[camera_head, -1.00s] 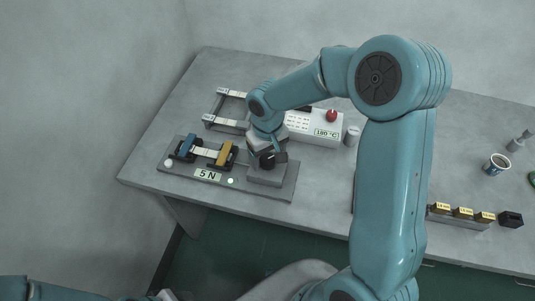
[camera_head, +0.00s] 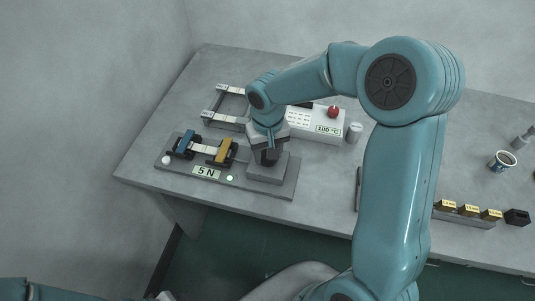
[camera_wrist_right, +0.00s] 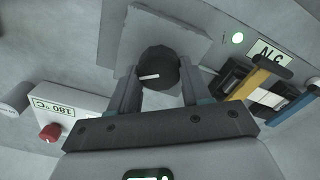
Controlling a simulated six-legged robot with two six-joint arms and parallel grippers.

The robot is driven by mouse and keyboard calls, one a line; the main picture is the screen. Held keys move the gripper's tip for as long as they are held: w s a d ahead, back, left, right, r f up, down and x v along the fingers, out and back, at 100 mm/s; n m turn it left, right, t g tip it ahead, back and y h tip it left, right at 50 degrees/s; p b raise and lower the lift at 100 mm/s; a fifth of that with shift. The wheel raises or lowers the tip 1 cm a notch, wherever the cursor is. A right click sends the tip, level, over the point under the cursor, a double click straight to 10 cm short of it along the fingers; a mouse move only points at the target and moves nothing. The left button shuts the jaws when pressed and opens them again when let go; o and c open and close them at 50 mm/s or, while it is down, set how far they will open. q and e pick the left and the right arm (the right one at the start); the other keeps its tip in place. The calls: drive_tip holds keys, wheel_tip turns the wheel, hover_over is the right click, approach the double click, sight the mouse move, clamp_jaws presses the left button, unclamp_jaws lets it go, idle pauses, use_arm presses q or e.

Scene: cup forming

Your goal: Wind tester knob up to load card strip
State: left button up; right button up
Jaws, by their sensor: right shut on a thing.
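The tester (camera_head: 281,189) is a grey plate near the table's front left. My right gripper (camera_wrist_right: 157,92) is shut on the knob, one finger on each side. In the head view it hides most of the knob. My left gripper is out of view.
Behind the tester are a frame with rails (camera_head: 226,108) and a white box (camera_head: 316,124) with a red knob, reading 180 °C. A white cylinder (camera_head: 354,131) stands beside it. Yellow blocks (camera_head: 468,210) and a cup (camera_head: 502,161) are at the right.

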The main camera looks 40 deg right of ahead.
drive_tip(key=shift+m+b, duration=1)
drive_tip(key=shift+m, duration=0.5)
drive_tip(key=shift+d, duration=0.1)
drive_tip(key=o, duration=1.1)
drive_tip(key=shift+c, duration=0.2)
wheel_tip(320, 180, up, 16)
drive_tip(key=p, duration=0.1)
drive_tip(key=shift+r, duration=0.2)
